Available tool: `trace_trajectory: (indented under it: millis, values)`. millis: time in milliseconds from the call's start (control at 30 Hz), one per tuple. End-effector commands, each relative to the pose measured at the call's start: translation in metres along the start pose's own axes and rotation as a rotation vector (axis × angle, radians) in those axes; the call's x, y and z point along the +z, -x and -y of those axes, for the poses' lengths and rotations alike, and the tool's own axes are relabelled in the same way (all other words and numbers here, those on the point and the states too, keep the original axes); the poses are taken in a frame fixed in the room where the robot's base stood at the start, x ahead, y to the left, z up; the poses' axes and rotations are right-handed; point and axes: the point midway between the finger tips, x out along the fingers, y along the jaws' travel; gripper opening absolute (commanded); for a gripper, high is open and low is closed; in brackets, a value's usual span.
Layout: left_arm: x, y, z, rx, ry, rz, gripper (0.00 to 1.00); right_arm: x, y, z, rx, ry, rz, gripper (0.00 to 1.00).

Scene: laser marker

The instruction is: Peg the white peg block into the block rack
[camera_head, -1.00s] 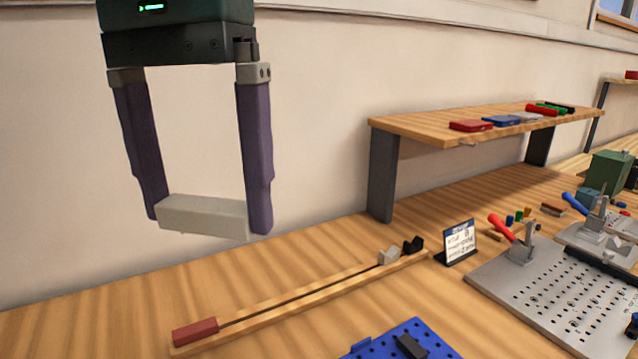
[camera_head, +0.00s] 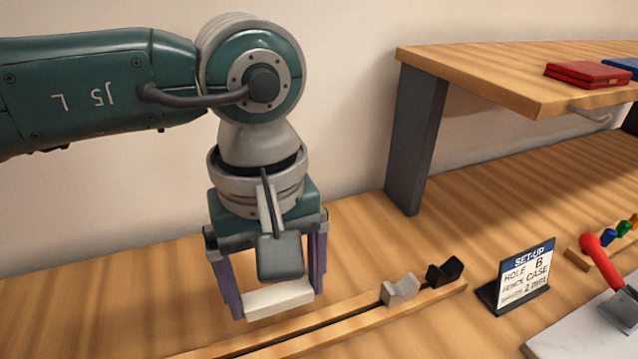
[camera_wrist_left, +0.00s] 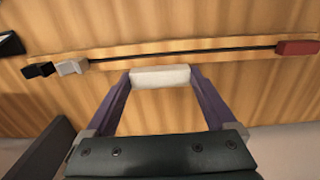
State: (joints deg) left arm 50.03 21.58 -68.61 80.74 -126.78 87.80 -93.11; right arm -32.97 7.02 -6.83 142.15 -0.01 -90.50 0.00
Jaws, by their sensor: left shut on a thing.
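The white peg block (camera_head: 278,300) is a pale bar held crosswise between the two purple fingers of my left gripper (camera_head: 276,298). It also shows between the fingertips in the left wrist view (camera_wrist_left: 160,77). The block rack (camera_head: 352,318) is a long wooden strip with a dark groove along it. In the head view the held block appears just behind the rack's back edge; its height above the rack is hard to tell. A light grey notched block (camera_head: 399,289) and a black block (camera_head: 445,271) sit at the rack's right end. My right gripper is out of view.
A red block (camera_wrist_left: 298,47) sits at the rack's other end in the wrist view. A set-up card (camera_head: 527,277) stands right of the rack. A raised wooden shelf (camera_head: 480,75) on a dark grey leg (camera_head: 415,140) stands behind. Bare table lies between the leg and rack.

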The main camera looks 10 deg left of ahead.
Motion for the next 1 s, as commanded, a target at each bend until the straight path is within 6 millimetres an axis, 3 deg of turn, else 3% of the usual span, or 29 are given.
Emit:
trace_trajectory:
  millis: [600,1000]
  values:
    - [-0.001,-0.055,0.000,0.000,-0.002,-0.001,0.37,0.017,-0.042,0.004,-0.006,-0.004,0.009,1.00]
    - [0.000,-0.059,0.000,0.001,-0.003,0.000,0.37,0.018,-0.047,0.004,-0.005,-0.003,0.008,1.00]
